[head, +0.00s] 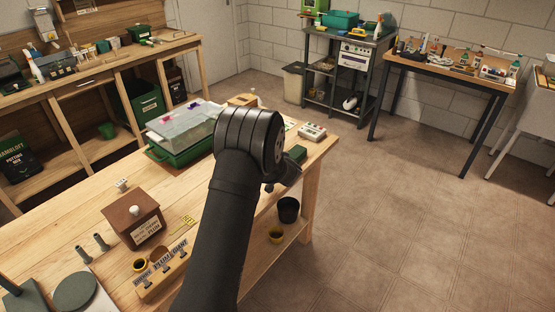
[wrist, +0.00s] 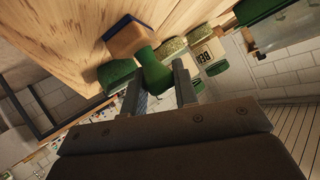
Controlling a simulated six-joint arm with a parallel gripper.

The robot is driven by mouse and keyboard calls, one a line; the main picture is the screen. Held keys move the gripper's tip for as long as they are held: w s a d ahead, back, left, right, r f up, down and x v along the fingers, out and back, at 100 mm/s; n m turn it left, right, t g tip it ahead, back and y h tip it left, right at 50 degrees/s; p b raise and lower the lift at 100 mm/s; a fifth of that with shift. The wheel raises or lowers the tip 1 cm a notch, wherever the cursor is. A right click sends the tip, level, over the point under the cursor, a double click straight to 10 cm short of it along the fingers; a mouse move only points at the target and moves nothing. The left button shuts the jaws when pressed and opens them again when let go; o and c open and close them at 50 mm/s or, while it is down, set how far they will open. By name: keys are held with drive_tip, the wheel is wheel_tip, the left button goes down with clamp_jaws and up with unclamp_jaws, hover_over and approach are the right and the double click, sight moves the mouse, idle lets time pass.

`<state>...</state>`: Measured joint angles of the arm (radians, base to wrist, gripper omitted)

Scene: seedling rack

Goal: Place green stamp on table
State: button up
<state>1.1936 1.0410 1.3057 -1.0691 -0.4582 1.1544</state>
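The green stamp (wrist: 153,72) shows in the wrist view, with a rounded green handle between the two fingers of my gripper (wrist: 160,84). Both fingers appear to touch the handle's sides, so my gripper looks shut on it. A tan block with a blue edge (wrist: 127,38) is at the handle's far end and looks like the stamp's base. The wooden table (wrist: 60,45) lies behind it; I cannot tell whether the base touches it.
A green tray (head: 170,155) with a clear lid stands left of my arm. A brown box (head: 133,218), a wooden stamp holder (head: 163,272) with labels and a round green-grey disc (head: 75,291) are at the front left. A dark green block (head: 297,153) is near the right edge.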

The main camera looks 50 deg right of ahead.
drive_tip(key=o, duration=0.5)
drive_tip(key=v, duration=1.7)
drive_tip(key=shift+a, duration=0.15)
drive_tip(key=x, duration=1.7)
